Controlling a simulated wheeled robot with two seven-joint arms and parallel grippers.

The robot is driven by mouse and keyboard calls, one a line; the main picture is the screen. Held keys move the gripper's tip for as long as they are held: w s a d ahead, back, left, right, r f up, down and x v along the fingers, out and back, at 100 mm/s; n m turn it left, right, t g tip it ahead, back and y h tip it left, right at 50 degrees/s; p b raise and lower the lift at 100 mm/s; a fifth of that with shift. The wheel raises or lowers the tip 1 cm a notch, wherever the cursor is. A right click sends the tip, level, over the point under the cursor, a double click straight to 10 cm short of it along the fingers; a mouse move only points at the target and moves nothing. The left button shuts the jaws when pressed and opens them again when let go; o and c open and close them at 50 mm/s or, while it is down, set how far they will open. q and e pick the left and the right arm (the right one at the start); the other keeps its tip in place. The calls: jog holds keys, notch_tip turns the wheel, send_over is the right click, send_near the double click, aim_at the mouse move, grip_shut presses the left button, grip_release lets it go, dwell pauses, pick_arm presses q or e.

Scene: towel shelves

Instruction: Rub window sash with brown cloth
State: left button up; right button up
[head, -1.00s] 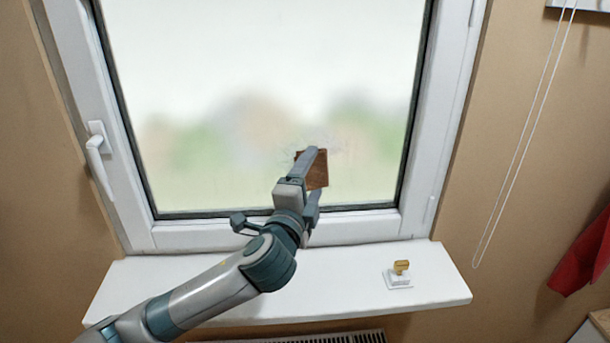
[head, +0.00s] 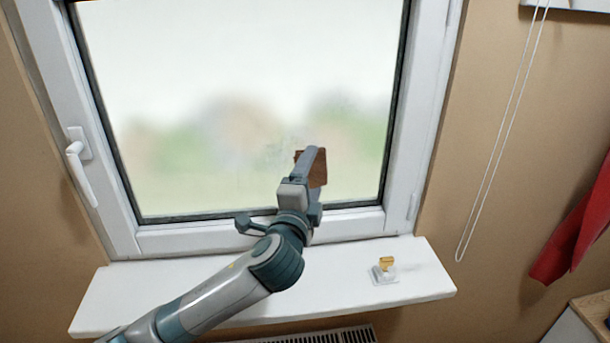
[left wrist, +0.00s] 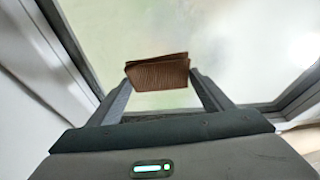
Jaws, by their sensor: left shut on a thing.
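The brown cloth (head: 318,168) is a small folded piece held in my left gripper (head: 312,172), in front of the lower right part of the window pane (head: 240,90). In the left wrist view the cloth (left wrist: 157,72) sits between the two fingertips, with the pane behind it. I cannot tell whether it touches the glass. A faint greyish smudge (head: 284,150) shows on the pane just left of the cloth. The white window sash (head: 190,238) frames the pane, with a handle (head: 80,165) on its left side. My right gripper is not in view.
The white sill (head: 420,275) runs below the window and holds a small white item with a yellow top (head: 385,268) at the right. A blind cord (head: 500,140) hangs at the right, near a red cloth (head: 572,240). A radiator (head: 320,336) is below the sill.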

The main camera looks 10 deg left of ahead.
aim_at(336, 151)
pick_arm(q)
jog(key=shift+w+d, duration=0.25)
jog(key=shift+d, duration=0.4)
jog(key=shift+d, duration=0.1)
jog(key=shift+w+d+f+p, duration=0.15)
jog(key=shift+w+d, duration=0.1)
jog(key=shift+d, duration=0.6)
jog(key=shift+w+d+r+p, duration=0.1)
jog(key=shift+w+d+p, duration=0.1)
jog(key=shift+d, duration=0.65)
jog(key=shift+w+a+r+p, duration=0.1)
jog(key=shift+r+p, duration=1.5)
jog(key=shift+r, duration=0.1)
jog(key=shift+a, duration=0.2)
